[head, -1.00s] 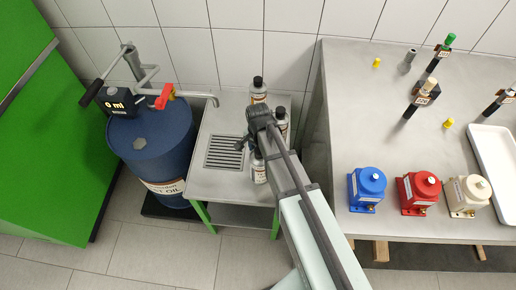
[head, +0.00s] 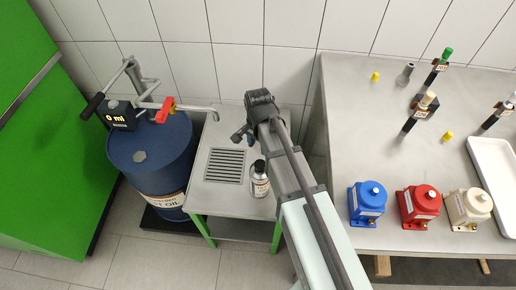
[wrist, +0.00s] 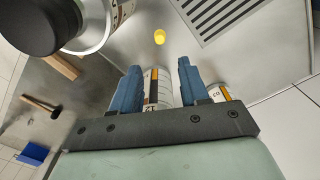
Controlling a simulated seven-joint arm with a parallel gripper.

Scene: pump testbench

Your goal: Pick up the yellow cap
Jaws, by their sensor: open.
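A small yellow cap (wrist: 159,37) shows in the wrist view on the grey metal surface left of the drain grate, beyond my fingertips. In the head view I cannot see it there; my arm may hide it. My gripper (wrist: 160,65) has its two blue fingers apart. A bottle with a white and orange label (wrist: 158,88) shows in the gap between them; I cannot tell whether it is between the fingers or below. In the head view, two other small yellow pieces lie on the right bench, one at the back (head: 375,76) and one nearer the tray (head: 447,137).
A black-capped bottle (head: 260,181) stands beside the drain grate (head: 225,165). A large dark-capped bottle (wrist: 85,25) is close at upper left in the wrist view. Blue (head: 367,204), red (head: 419,206) and cream (head: 469,208) pumps line the bench. A blue drum (head: 150,155) stands left.

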